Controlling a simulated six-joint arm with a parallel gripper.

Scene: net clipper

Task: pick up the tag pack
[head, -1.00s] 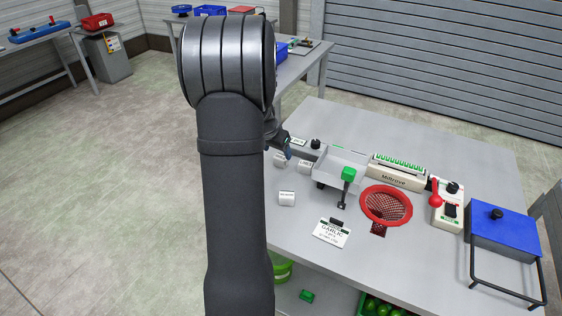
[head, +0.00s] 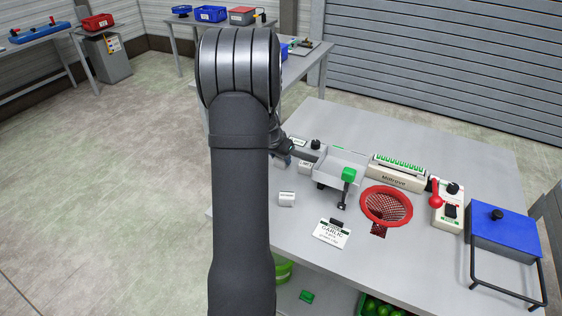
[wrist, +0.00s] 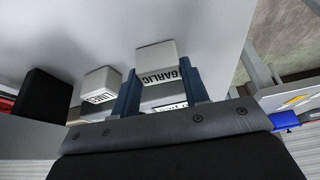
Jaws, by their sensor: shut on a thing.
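A small white tag pack marked GARLIC (wrist: 157,57) sits between the two blue fingers of my gripper (wrist: 160,88) in the wrist view. The fingers are shut on its sides. A second white pack, its label apparently LIMES (wrist: 100,84), stands beside it, apart from the fingers. In the head view my gripper (head: 284,160) is low at the table's left end, partly hidden by my arm. A white pack (head: 305,166) is just right of it, and another (head: 287,199) lies nearer the front edge.
A red-rimmed net funnel (head: 386,206), a garlic card (head: 332,233) and a blue box (head: 503,232) lie further along. Bare table shows around the front pack.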

